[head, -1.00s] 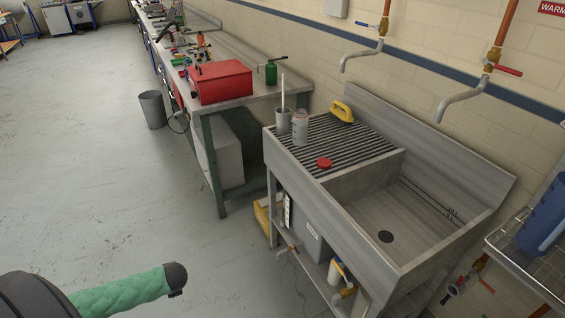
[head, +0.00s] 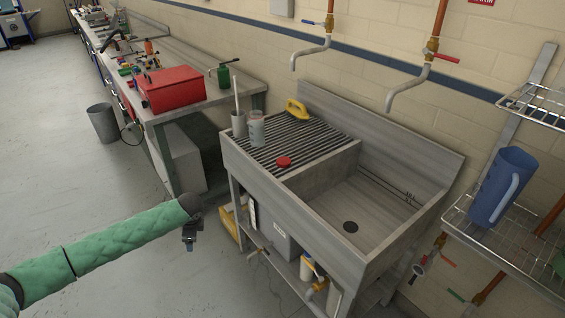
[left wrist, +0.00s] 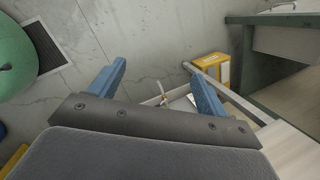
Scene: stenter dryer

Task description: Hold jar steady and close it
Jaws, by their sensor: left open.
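A clear jar (head: 256,128) with no lid on it stands upright on the ribbed drainboard of the sink unit in the head view. A red lid (head: 284,162) lies on the drainboard, to the right of the jar and nearer to me. My left gripper (head: 189,243) hangs at the end of my green-sleeved arm, left of the sink unit and well apart from the jar. In the left wrist view its two blue fingers (left wrist: 158,88) are spread apart with nothing between them. My right gripper is not in view.
A grey cup with a white stick (head: 238,122) stands close beside the jar. A yellow-handled brush (head: 297,109) lies behind. The sink basin (head: 350,205) is empty. Two taps hang above it. A rack with a blue jug (head: 497,188) stands at right. A red toolbox (head: 172,88) sits on the left bench.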

